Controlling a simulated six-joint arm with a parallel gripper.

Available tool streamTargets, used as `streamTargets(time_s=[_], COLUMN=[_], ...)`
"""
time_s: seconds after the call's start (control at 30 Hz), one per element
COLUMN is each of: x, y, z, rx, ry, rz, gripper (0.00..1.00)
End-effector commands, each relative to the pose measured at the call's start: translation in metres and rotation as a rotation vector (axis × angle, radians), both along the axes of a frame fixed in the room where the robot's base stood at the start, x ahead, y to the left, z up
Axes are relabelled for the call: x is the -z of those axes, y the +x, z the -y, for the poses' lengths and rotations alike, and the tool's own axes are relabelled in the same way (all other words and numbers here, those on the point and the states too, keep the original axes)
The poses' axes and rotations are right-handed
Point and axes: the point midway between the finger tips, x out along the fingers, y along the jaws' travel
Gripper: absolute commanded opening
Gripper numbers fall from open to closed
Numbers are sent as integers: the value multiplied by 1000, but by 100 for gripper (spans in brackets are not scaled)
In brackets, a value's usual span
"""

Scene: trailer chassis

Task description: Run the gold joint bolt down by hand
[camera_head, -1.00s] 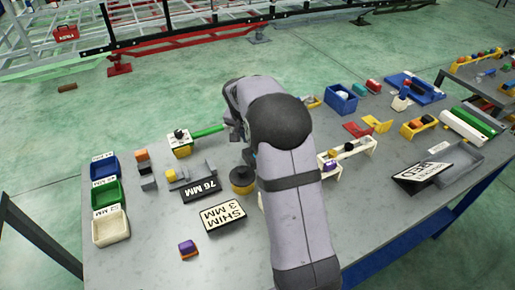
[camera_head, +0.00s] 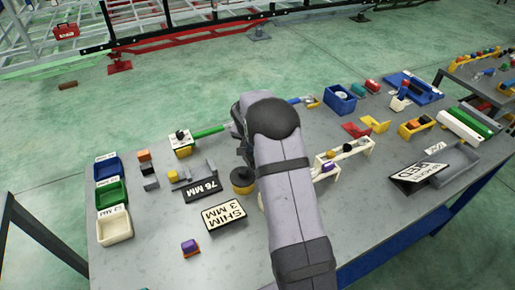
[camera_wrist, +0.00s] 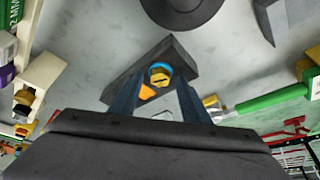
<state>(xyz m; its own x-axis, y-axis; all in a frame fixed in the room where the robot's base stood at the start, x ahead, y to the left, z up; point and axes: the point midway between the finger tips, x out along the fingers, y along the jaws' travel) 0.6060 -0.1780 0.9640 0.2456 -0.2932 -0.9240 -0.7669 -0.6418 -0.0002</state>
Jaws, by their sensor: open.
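In the wrist view the gold bolt (camera_wrist: 160,79) shows a slotted head with a blue ring around its far side. It sits at a dark grey angular block (camera_wrist: 180,57). An orange piece (camera_wrist: 147,92) lies just below the bolt head in the picture. My gripper (camera_wrist: 157,97) is open, its two dark fingers on either side of the bolt in the picture. I cannot tell whether they touch the block or how far they are from the bolt. In the head view my arm hides the bolt and block, and my gripper shows only in part.
A green-handled tool (camera_head: 209,131) and a round black-topped piece (camera_head: 242,175) are close to my gripper. A white rack (camera_head: 345,152) stands right of my arm. Blue, green and white bins (camera_head: 115,228) line the left edge. The front left bench is mostly clear.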

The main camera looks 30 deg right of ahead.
Motion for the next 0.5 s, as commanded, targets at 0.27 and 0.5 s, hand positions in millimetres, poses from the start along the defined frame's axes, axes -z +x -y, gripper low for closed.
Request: streamTargets(time_s=[0.27, 0.5], x=[0, 0], y=[0, 0], z=[0, 0], rx=[0, 5], ry=[0, -1], rz=[0, 1], gripper=[9, 1])
